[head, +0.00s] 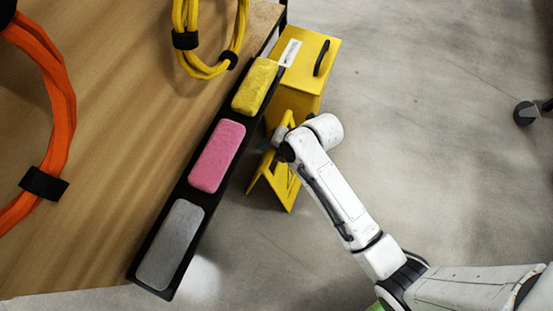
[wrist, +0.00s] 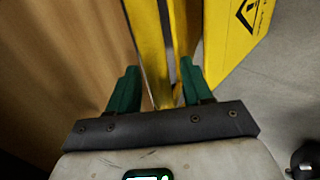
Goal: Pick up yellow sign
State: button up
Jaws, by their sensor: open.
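The yellow sign (head: 284,186) stands on the floor as a folded-out A-frame beside the wooden table, in the head view. In the wrist view, yellow bars of the sign (wrist: 148,45) run between the two green fingers of my gripper (wrist: 157,88). My gripper is open, with a finger on each side of the bars. Whether either finger touches the sign cannot be told. In the head view my wrist covers the upper part of the sign, and my gripper is mostly hidden.
A yellow box (head: 302,75) with a black handle stands just behind the sign. The table (head: 100,130) is close on the left, with a black rack (head: 150,288) holding yellow, pink and grey blocks along its edge.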

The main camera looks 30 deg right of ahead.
jog(key=shift+c, duration=0.5)
grip_shut()
dwell(0.8)
